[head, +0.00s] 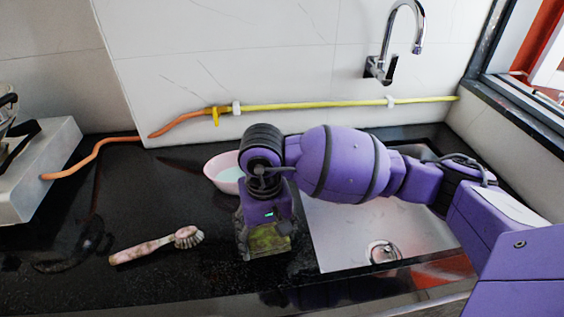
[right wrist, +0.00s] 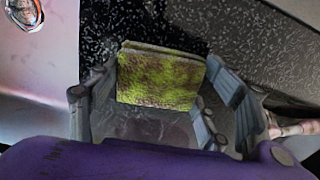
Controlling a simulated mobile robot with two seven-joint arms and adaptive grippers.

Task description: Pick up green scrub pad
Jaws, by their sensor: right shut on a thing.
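The green scrub pad (head: 268,241) is a worn yellow-green block at the left edge of the sink, on or just above the black counter. My right gripper (head: 265,228) points down at it from above and is shut on it. In the right wrist view the pad (right wrist: 160,78) sits between the grey fingers (right wrist: 158,95), one on each side. Whether the pad touches the counter is hard to tell. My left gripper is not in view.
A scrub brush (head: 157,245) lies on the counter to the left. A pink bowl (head: 224,173) stands behind my gripper, partly hidden. The steel sink (head: 345,235) is to the right, under a wall faucet (head: 385,65). A stove (head: 40,165) is at far left.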

